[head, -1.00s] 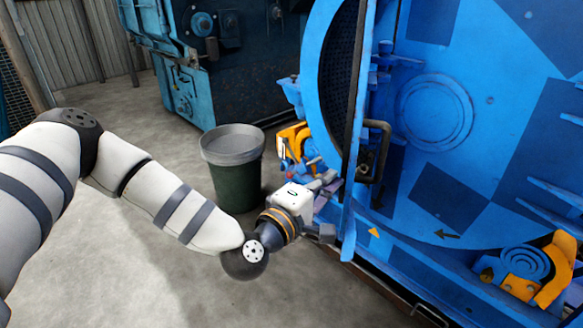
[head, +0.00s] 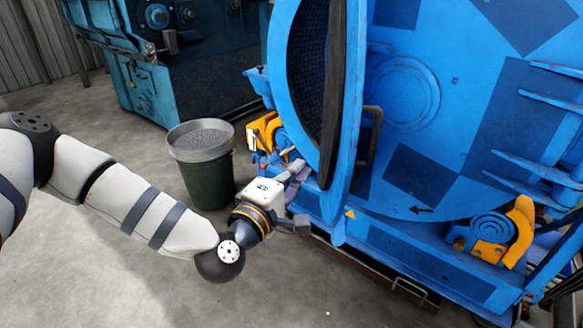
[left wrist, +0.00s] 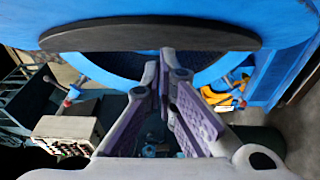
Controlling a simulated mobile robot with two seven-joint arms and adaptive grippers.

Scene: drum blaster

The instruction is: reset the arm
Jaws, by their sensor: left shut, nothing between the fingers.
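My left arm comes in from the left in the head view. Its gripper (head: 300,174) is shut and empty, just left of the lower edge of the blue machine's round door (head: 349,130). I cannot tell from the head view whether it touches the door. In the left wrist view the purple-padded fingers (left wrist: 163,68) are together, below the door's dark curved edge strip (left wrist: 150,35). My right gripper is not in view.
A dark green bin (head: 207,182) stands on the concrete floor behind the gripper. A bar handle (head: 372,140) sticks out beside the door. The big blue machine (head: 440,160) fills the right side. An orange part (head: 262,130) sits behind the gripper. Floor at lower left is clear.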

